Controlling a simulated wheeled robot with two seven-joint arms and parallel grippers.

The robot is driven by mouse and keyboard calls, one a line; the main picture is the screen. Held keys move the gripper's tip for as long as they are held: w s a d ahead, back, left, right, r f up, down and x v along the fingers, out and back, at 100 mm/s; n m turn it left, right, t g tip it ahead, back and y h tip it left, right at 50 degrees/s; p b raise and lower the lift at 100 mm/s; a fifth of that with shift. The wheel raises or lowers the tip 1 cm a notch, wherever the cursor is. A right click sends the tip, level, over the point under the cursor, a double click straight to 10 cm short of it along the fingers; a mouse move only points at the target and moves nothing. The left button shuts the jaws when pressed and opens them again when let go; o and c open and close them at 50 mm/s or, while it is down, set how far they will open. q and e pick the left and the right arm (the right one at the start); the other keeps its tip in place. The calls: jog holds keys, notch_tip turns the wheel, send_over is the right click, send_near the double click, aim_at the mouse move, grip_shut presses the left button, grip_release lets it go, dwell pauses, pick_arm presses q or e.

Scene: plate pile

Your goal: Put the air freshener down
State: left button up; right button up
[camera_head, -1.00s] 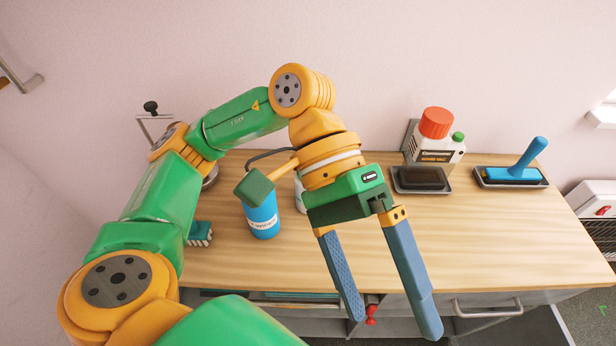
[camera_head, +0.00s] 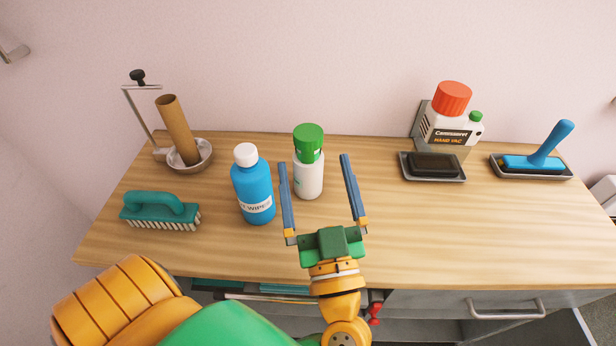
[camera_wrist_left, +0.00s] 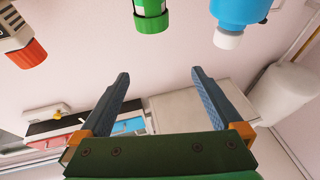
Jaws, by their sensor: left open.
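The air freshener, which I take to be the white bottle with a green cap (camera_head: 308,170), stands upright on the wooden counter near its middle. My left gripper (camera_head: 315,161) is open and empty, its fingers pointing toward the wall. In the head view the bottle appears between the fingertips, nearer the left finger. In the left wrist view the open gripper (camera_wrist_left: 160,75) shows below the inverted green cap (camera_wrist_left: 152,20), with a visible gap between them. My right gripper is not in view.
A blue wipes bottle (camera_head: 253,190) stands close left of the air freshener. Further left are a teal brush (camera_head: 160,211) and a cardboard tube (camera_head: 177,130) on a holder. At right are a red-capped container (camera_head: 447,125), a dark tray (camera_head: 458,173) and a blue-handled tool (camera_head: 545,150). The counter's front right is clear.

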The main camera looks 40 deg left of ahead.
aim_at(311, 170)
pick_arm(q)
jog(key=f+h, duration=0.1)
jog(key=f, duration=0.1)
jog(key=f+g+h, duration=0.1)
jog(key=f, duration=0.2)
jog(key=f+g+h, duration=0.1)
jog(key=f, duration=0.2)
jog(key=shift+w+d+m, duration=0.15)
jog(key=shift+w+m, duration=0.15)
jog(key=shift+w, duration=0.05)
jog(key=p+x, duration=0.1)
jog(key=x, duration=1)
jog(key=shift+s, duration=0.1)
jog(key=shift+w+a+f, duration=0.1)
jog(key=shift+w+a, duration=0.15)
jog(key=shift+a, duration=0.05)
jog(key=shift+d, duration=0.1)
grip_shut()
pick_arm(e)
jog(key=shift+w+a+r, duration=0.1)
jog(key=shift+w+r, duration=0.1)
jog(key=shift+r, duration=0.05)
